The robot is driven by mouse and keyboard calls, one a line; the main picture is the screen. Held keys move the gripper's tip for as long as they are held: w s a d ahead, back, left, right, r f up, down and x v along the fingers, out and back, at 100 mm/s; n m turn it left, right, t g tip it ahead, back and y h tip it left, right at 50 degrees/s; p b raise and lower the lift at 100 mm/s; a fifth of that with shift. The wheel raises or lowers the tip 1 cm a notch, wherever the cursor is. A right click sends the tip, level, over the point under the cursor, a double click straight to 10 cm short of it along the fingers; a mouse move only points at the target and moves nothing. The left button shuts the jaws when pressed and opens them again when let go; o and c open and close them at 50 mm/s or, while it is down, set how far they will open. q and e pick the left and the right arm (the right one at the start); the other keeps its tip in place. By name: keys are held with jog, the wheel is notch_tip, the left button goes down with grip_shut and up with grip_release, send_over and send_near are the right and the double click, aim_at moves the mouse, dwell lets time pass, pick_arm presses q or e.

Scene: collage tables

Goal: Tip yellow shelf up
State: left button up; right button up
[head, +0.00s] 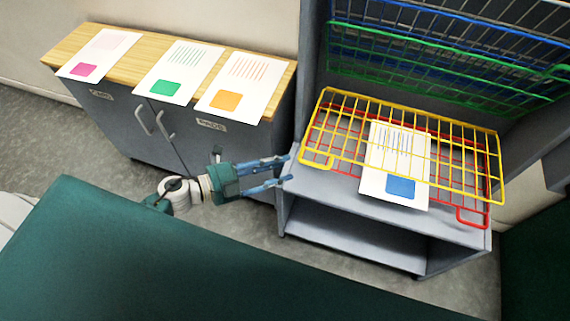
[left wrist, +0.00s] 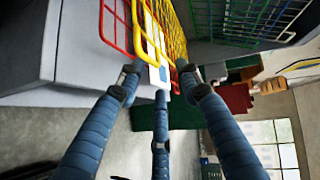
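The yellow shelf (head: 467,140) is a wire rack lying about level in the grey rack unit, just above a similar red shelf (head: 473,216). A sheet with a blue square (head: 400,187) shows through the yellow wires. My left gripper (head: 287,169) is to the left of the yellow shelf's front left corner, apart from it, with its blue fingers spread and nothing between them. In the left wrist view the yellow shelf (left wrist: 146,38) shows beyond the spread fingertips, with the red shelf (left wrist: 113,22) to its left. My right gripper is not in view.
Green (head: 400,66) and blue (head: 430,43) wire shelves stand tipped up at the back of the rack unit. A cabinet (head: 125,118) with a wooden top and several sheets stands at left. The grey base (head: 310,190) of the unit lies below the shelves.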

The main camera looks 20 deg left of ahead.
pick_arm(q)
jog(key=shift+v, duration=0.95)
